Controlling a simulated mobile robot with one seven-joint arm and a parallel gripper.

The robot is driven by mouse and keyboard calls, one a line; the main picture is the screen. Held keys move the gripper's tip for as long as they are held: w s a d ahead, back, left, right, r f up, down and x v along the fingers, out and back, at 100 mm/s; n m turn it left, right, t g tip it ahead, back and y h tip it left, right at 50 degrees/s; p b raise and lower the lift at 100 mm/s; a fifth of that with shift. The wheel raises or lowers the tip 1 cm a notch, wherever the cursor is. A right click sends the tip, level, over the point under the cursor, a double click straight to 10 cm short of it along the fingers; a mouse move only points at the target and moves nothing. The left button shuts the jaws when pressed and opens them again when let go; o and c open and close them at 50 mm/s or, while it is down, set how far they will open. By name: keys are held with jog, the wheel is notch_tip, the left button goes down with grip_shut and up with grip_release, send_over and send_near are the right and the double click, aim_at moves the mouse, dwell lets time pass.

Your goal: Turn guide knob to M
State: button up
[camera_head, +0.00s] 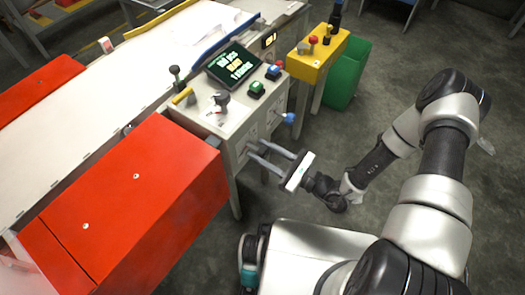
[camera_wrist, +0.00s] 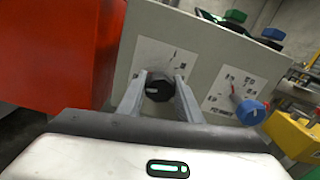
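A black round knob (camera_wrist: 160,90) with a pale pointer mark sits on a white label plate (camera_wrist: 178,58) on the grey console's side. The plate's letters are too small to read. My gripper (camera_wrist: 161,82) has one finger on each side of this knob, close to it. I cannot tell whether the fingers touch it. In the head view my gripper (camera_head: 262,157) reaches to the console's front face, and the knob is not clearly visible there. A blue knob (camera_wrist: 250,111) with a red pointer sits on a second plate to the right.
The grey console (camera_head: 212,120) carries a tilted screen (camera_head: 233,64), green and blue buttons and levers. A large red cover (camera_head: 135,200) stands close on the left. A yellow box (camera_head: 318,58) and green bin (camera_head: 347,75) stand to the right. Open floor lies right of the console.

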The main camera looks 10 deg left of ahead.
jog(key=shift+c, duration=1.4)
